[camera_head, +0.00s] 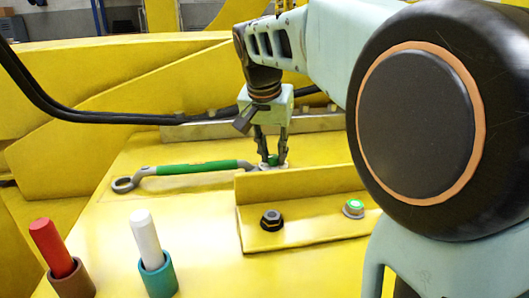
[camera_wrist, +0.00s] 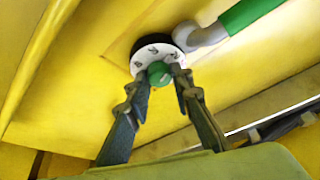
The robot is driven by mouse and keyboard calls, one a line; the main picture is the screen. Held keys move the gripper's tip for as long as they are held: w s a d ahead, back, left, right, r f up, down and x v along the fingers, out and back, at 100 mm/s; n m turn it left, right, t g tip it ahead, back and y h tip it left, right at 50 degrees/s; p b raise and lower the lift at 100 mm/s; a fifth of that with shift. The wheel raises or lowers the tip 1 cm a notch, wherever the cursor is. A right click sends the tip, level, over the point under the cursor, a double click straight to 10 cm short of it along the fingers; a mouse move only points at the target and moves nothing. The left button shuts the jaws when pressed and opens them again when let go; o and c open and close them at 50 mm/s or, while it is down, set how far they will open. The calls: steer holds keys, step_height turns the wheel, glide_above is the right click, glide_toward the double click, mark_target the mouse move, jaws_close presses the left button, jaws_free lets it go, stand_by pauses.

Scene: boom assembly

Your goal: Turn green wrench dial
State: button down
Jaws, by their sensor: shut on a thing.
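The green-handled wrench (camera_head: 195,168) lies on the yellow surface in the head view, its ring end at the left. Its grey head and green handle (camera_wrist: 250,12) show at the top of the wrist view. Beside the wrench head is a white dial plate with dark marks (camera_wrist: 150,55) and a green knob (camera_wrist: 158,73). My gripper (camera_wrist: 162,75) points down at the dial, its two fingertips shut on the green knob. In the head view my gripper (camera_head: 271,160) stands at the wrench's right end, and the fingers partly hide the green knob.
A raised yellow bracket (camera_head: 300,183) stands just in front of the dial, with a black bolt (camera_head: 271,220) and a green-topped bolt (camera_head: 353,208). Red (camera_head: 52,245) and white (camera_head: 146,238) markers stand in holders at front left. A black cable (camera_head: 110,117) runs behind.

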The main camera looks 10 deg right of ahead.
steer(key=n, duration=0.2)
steer(key=n+y, duration=0.1)
steer(key=n, duration=0.1)
steer(key=shift+d+r+n+t+y+p, duration=0.1)
steer(key=shift+d+n+t+y+p, duration=0.1)
steer(key=shift+n+t+y+p, duration=0.1)
steer(key=n+y+p, duration=0.1)
steer(key=n+y, duration=0.1)
steer(key=n, duration=0.3)
steer(key=shift+d, duration=0.1)
steer(key=n+y, duration=0.1)
steer(key=n, duration=0.2)
steer(key=n+g+y+p, duration=0.1)
steer(key=n, duration=0.1)
steer(key=shift+w+d+n+g, duration=0.1)
steer(key=shift+w+n+g, duration=0.05)
steer(key=shift+n+g, duration=0.2)
steer(key=n+g+p, duration=0.1)
steer(key=n, duration=0.1)
steer(key=n+p, duration=0.1)
steer(key=n, duration=0.1)
steer(key=shift+n+g+y, duration=0.3)
steer(key=shift+n+g, duration=0.05)
steer(key=c, duration=1.7)
jaws_free()
steer(key=v, duration=1.1)
steer(key=shift+d+r, duration=0.3)
steer(key=shift+r, duration=0.05)
